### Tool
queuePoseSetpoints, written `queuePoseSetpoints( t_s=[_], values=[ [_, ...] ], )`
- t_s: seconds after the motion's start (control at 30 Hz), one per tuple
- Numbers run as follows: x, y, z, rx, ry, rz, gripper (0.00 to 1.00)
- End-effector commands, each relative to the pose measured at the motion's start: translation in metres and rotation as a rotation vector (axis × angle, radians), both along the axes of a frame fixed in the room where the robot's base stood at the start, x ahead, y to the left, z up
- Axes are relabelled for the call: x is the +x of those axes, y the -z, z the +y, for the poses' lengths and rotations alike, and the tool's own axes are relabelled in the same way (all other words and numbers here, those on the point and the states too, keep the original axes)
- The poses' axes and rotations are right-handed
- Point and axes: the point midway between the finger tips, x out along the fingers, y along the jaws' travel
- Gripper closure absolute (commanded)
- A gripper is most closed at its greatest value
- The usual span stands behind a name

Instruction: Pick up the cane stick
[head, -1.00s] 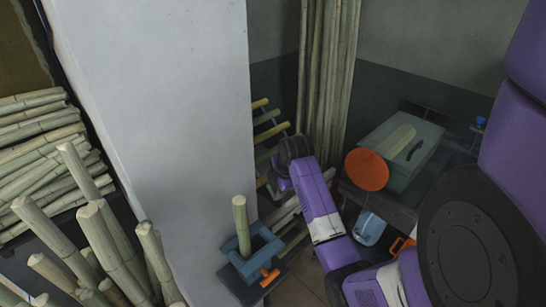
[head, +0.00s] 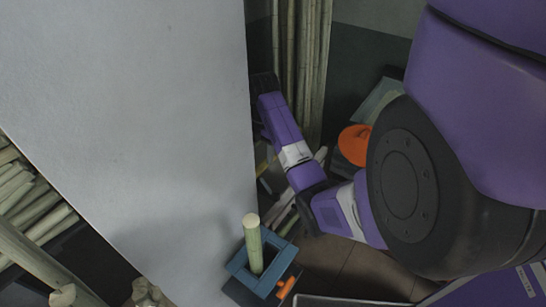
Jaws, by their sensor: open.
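A pale green cane stick (head: 254,246) stands upright in a blue square holder (head: 241,271) with an orange handle, low in the middle of the head view. Other cane pieces (head: 276,205) lie partly hidden behind my arm. I cannot tell which stick the task names. My purple and white arm reaches up and left past the holder, and its far dark end (head: 262,86) is at the wall's edge. The fingers of my gripper do not show; the wall or the arm hides them.
A large white wall (head: 130,110) fills the left and blocks the view behind it. Tall canes (head: 312,70) stand behind my arm. An orange disc (head: 354,145) is to its right. Cut canes (head: 30,215) lie at lower left. Some floor (head: 355,272) is clear.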

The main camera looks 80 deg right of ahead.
Motion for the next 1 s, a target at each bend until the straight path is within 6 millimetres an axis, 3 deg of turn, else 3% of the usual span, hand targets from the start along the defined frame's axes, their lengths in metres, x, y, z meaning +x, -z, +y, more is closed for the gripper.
queuePoseSetpoints(
  t_s=[0.4,0.7,1.0],
  values=[
    [-0.001,0.048,0.000,0.001,0.001,0.000,0.44],
    [-0.001,0.053,0.000,0.000,0.001,-0.001,0.44],
    [-0.001,0.053,0.000,0.000,0.001,-0.001,1.00]
  ],
)
